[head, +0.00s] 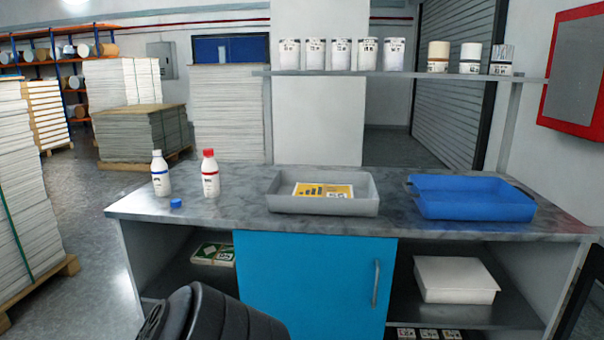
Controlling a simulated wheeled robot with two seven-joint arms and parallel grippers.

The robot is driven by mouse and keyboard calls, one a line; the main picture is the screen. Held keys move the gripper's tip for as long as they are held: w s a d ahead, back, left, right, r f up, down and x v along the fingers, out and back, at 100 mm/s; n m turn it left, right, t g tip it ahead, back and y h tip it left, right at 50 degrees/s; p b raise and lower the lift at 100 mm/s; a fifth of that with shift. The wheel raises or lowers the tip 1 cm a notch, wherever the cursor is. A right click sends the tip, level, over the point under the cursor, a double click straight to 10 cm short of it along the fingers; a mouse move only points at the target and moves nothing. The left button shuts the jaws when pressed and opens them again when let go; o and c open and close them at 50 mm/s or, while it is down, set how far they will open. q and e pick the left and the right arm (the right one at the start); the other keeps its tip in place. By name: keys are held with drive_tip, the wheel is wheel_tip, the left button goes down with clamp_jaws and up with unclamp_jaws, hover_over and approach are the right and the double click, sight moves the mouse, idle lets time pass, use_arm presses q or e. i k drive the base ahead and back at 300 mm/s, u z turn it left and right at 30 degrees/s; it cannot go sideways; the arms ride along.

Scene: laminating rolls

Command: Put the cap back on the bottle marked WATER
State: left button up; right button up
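A white bottle with a blue band on its label (160,176) stands upright at the left end of the counter, and its top is white with no coloured cap. A blue cap (176,204) lies on the counter just in front of it, near the front edge. A second white bottle with a red band (210,178) stands upright to its right and wears a red cap (208,153). The label lettering is too small to read, so I cannot tell which bottle is marked WATER. Neither gripper shows; only a dark part of my own arm shows at the bottom.
The marbled counter (240,205) holds a grey tray (322,207) with a yellow printed sheet, and a blue tray (470,208) at right. A shelf (400,74) with several tubs runs above. A blue cabinet door (310,285) is below. Clear counter lies around the bottles.

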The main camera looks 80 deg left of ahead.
sight(160, 172)
drive_tip(key=u, duration=3.25)
